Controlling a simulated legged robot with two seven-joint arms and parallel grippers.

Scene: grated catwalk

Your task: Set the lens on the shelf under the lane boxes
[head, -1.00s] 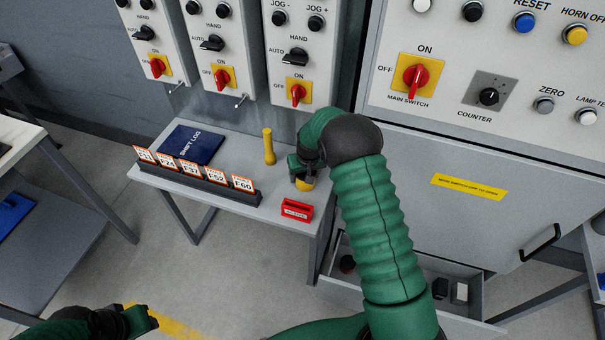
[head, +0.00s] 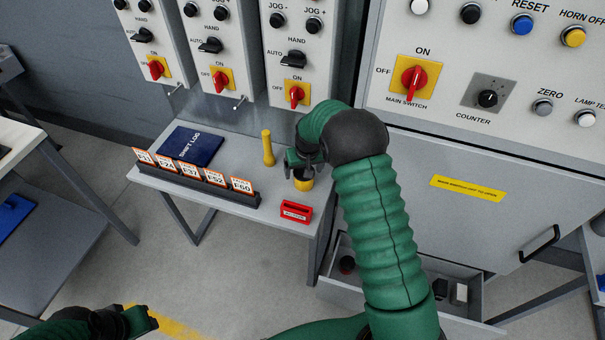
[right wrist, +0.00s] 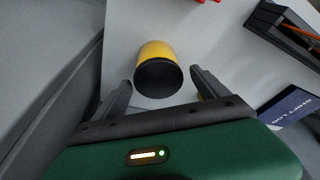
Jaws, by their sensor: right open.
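The lens (head: 304,185), a short yellow cylinder with a dark end, stands on the grey shelf (head: 240,140) under the lane boxes (head: 215,50). My right gripper (head: 303,168) is open just above and behind it. In the right wrist view the lens (right wrist: 156,69) shows its dark end toward me, just ahead of the two spread fingers (right wrist: 163,88), with clear gaps at both sides. My left gripper (head: 142,321) is low at the left, away from the shelf; its jaw gap is not clear.
The shelf also holds a blue shift log (head: 192,145), a rack of numbered tags (head: 195,178), a yellow upright handle (head: 267,148) and a red block (head: 296,212). An open drawer (head: 390,278) with small items is below right.

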